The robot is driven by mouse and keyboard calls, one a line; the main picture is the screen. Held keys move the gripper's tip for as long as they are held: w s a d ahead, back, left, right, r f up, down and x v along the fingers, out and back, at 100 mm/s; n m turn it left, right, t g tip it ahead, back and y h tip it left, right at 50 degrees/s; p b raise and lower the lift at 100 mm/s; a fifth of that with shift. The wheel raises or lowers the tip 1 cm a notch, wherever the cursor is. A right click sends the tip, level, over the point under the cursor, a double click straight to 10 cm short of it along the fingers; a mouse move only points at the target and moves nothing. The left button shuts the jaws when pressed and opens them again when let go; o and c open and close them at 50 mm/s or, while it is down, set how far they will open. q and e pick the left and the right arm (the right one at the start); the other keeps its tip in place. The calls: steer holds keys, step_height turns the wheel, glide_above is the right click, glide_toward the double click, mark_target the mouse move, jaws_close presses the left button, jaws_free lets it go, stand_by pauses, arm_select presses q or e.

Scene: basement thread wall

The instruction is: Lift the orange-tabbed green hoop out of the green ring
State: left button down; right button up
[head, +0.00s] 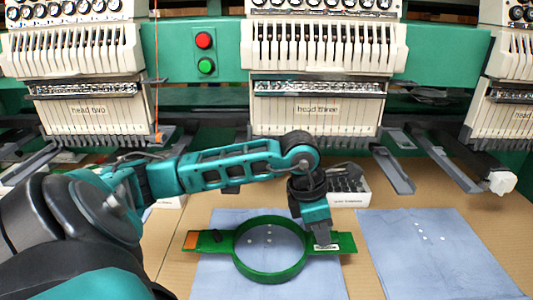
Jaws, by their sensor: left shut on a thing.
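The green hoop (240,264) has a flat tab on each side, and its left tab carries an orange end (191,240). It shows over a blue cloth on the table. My left gripper (323,243) reaches down from above and is shut on the hoop's right tab, just outside the round part. I cannot make out a separate green ring; only one round green outline shows. Whether the hoop is clear of the cloth is hard to tell. My right gripper is not in view.
A blue cloth (220,285) lies under the hoop, and another blue cloth (440,260) lies to the right. A white box of dark parts (350,198) stands behind my gripper. Machine heads (318,110) and grey arms (393,172) overhang the back. Bare tabletop shows between the cloths.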

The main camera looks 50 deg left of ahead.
arm_select(q)
steer(key=shift+r, duration=0.15)
steer(key=shift+r+p, duration=1.9)
steer(key=shift+r, duration=1.1)
steer(key=shift+f, duration=0.1)
